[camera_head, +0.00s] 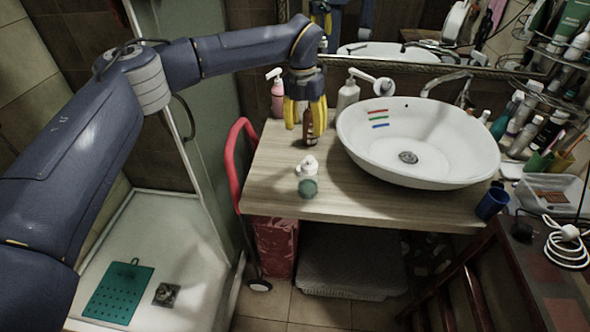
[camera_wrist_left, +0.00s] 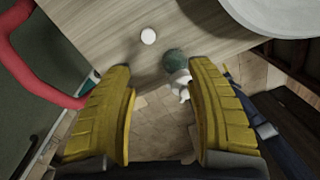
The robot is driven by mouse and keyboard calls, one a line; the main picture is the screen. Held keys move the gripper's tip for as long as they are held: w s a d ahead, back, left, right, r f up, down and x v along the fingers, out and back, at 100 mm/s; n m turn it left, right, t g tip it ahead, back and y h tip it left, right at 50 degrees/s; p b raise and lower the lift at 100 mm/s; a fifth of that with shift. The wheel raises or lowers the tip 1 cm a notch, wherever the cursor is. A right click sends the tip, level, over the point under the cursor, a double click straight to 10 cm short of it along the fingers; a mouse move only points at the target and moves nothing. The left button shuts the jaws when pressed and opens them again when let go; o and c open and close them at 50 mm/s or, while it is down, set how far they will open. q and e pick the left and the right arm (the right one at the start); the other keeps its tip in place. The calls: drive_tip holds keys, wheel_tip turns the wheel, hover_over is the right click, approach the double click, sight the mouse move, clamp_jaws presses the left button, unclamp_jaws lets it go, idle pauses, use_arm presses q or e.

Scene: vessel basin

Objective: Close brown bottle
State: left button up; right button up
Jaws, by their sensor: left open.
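A small brown bottle (camera_head: 310,127) stands upright at the back left of the wooden counter, left of the basin. My left gripper (camera_head: 305,112) hangs over the back of the counter, pointing down, with its yellow fingers apart. In the head view the bottle overlaps the right finger; I cannot tell whether they touch. The left wrist view shows the open fingers (camera_wrist_left: 165,115) with nothing held between them, and I cannot make out the brown bottle there. A small white round piece (camera_wrist_left: 148,36), perhaps a cap, lies on the counter.
A white-topped teal container (camera_head: 308,187) is near the counter's front edge. The white basin (camera_head: 430,172) fills the right side. A pink pump bottle (camera_head: 277,98) and white pump bottle (camera_head: 348,97) stand behind. A red rail (camera_head: 235,165) runs along the left edge.

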use_arm(q)
drive_tip(key=shift+w+a+f+y, duration=0.3)
drive_tip(key=shift+a+y, duration=0.1)
drive_tip(key=shift+a, duration=0.05)
wheel_tip(320, 180, down, 11)
drive_tip(key=shift+f, duration=0.6)
idle(0.4)
drive_tip(key=shift+w+f, duration=0.15)
drive_tip(key=shift+f, duration=2.45)
drive_tip(key=c, duration=1)
